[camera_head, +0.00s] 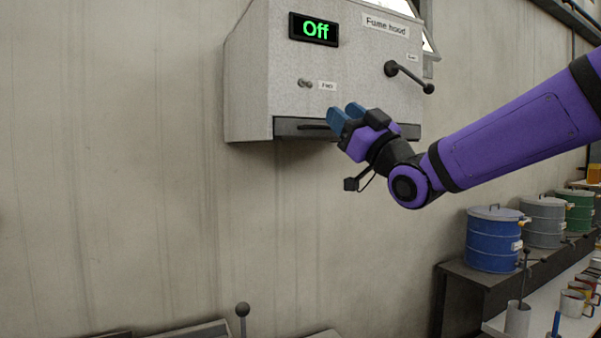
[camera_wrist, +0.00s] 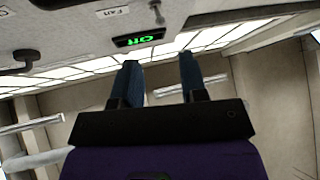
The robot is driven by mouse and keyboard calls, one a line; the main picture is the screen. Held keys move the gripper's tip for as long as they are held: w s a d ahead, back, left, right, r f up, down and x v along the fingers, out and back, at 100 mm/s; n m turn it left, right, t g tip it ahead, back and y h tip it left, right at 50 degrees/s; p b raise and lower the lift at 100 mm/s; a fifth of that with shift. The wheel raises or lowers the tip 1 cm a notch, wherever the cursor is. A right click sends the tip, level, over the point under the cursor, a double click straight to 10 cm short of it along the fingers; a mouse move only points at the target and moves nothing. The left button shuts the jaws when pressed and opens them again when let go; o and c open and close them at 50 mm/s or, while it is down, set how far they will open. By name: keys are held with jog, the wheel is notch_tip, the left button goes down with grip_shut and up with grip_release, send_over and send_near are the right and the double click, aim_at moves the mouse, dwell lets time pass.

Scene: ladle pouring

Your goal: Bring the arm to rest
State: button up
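My gripper (camera_head: 345,117) has blue fingers and a purple body, at the end of my purple arm that reaches in from the right in the head view. It is in front of the lower part of the fume hood box (camera_head: 250,80). In the wrist view my gripper (camera_wrist: 158,75) shows its two fingers apart with nothing between them. Whether it touches the box cannot be told.
The fume hood has a green "Off" display (camera_head: 314,29), a small fan switch (camera_head: 306,83) and a black lever (camera_head: 409,76). Lidded drums, blue (camera_head: 493,240), grey (camera_head: 543,222) and green, stand on a shelf at right. Mugs (camera_head: 575,302) stand below. Bare wall fills the left.

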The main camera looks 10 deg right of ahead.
jog(key=shift+d, duration=0.1)
jog(key=s+d+f+m+g+h, duration=0.3)
jog(key=d+f+m+h, duration=0.1)
jog(key=f+h, duration=0.25)
jog(key=s+d+f+m+g+h, duration=0.3)
jog(key=d+f+m+g+h, duration=0.15)
jog(key=f, duration=0.25)
jog(key=s+f+m+g+h, duration=0.1)
jog(key=s+f+g, duration=0.3)
jog(key=s, duration=0.5)
jog(key=s+f+g+h, duration=0.1)
jog(key=s+f+g, duration=0.3)
jog(key=s+f, duration=0.4)
jog(key=shift+s+d+m+g+h, duration=0.35)
jog(key=shift+s+d+h, duration=0.1)
jog(key=shift+s, duration=0.45)
